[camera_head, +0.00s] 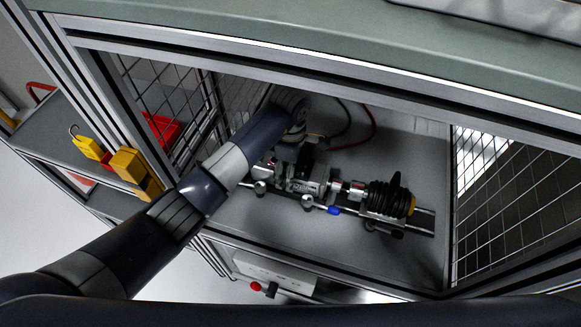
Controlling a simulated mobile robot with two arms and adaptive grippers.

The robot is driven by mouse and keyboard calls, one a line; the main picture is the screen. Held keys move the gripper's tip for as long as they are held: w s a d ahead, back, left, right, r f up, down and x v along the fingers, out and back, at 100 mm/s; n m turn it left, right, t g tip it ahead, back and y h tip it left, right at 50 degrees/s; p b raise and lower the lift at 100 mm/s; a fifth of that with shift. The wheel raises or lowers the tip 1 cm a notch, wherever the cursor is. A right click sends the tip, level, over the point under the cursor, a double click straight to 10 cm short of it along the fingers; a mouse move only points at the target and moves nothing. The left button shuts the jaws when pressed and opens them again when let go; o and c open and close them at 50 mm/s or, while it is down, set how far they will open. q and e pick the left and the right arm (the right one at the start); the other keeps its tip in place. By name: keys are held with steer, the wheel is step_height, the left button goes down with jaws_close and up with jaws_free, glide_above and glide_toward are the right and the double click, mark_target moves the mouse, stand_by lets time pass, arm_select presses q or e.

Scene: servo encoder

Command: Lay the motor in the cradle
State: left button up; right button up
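My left arm reaches in from the left. Its gripper (304,160) is dark and small, close above the left part of a rail assembly on the enclosure floor. A grey and black body that looks like the motor (303,186) lies there, in line with the rail. The cradle cannot be clearly told apart from it, and my arm hides part of this area. I cannot tell whether the fingers are open or shut, or whether they touch the motor. A silver coupling (356,190) and a black ribbed unit (386,198) sit to the right. My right gripper is not in view.
The rail (423,222) crosses the grey floor (346,245) of a framed mesh enclosure. A blue-handled lever (334,210) projects at its front. Red and black cables (370,125) loop behind. A frame beam (330,70) crosses above. Yellow tags (130,165) hang outside left.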

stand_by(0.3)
arm_select(q)
step_height(320, 180, up, 12)
steer(key=p, duration=0.8)
steer(key=shift+r, duration=0.15)
steer(key=shift+s, duration=0.1)
